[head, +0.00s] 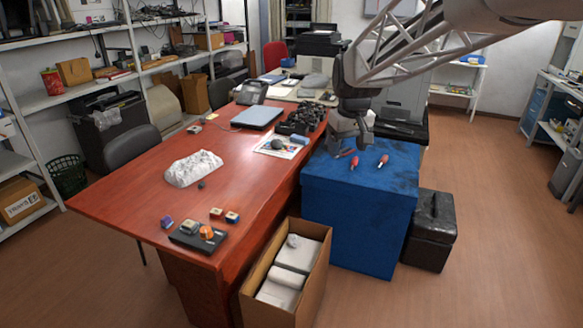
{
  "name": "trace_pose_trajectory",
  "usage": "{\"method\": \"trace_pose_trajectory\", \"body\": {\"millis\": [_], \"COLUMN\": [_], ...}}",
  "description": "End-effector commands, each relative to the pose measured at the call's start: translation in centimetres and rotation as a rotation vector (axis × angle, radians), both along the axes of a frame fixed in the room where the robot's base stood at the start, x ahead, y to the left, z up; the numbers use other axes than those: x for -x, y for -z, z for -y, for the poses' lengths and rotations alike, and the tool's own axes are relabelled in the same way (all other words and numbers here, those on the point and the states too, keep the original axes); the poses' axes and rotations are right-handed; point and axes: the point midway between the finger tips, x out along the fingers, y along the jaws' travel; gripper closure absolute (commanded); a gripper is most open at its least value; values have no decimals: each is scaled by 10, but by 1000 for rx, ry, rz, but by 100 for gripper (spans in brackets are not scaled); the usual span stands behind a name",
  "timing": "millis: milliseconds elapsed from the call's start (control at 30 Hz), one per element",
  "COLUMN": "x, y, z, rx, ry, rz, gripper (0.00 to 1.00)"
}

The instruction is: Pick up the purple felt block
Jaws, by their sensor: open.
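A small purple block (166,223), likely the felt one, sits on the red-brown desk (130,195) near its front left edge. It is just left of a dark tray (186,239) that holds a pale block (190,227) and an orange block (206,232). My gripper (350,146) is far off to the right and back, pointing down over a blue-covered box. It is open, with nothing seen between its fingers.
Red-handled tools (383,160) lie on the blue-covered box (350,225) beneath my gripper. A crumpled white heap (192,168) and a small dark lump (201,185) lie between the blocks and the desk's back. An open carton (283,280) stands against the desk's right side.

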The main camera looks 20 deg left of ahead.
Motion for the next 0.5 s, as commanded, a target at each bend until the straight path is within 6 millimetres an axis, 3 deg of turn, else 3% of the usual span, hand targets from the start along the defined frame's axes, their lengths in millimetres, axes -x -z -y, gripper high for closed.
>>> {"method": "trace_pose_trajectory", "body": {"millis": [500], "x": [-48], "y": [45], "z": [-149], "rx": [22], "ry": [-200], "rz": [-23], "gripper": [28]}}
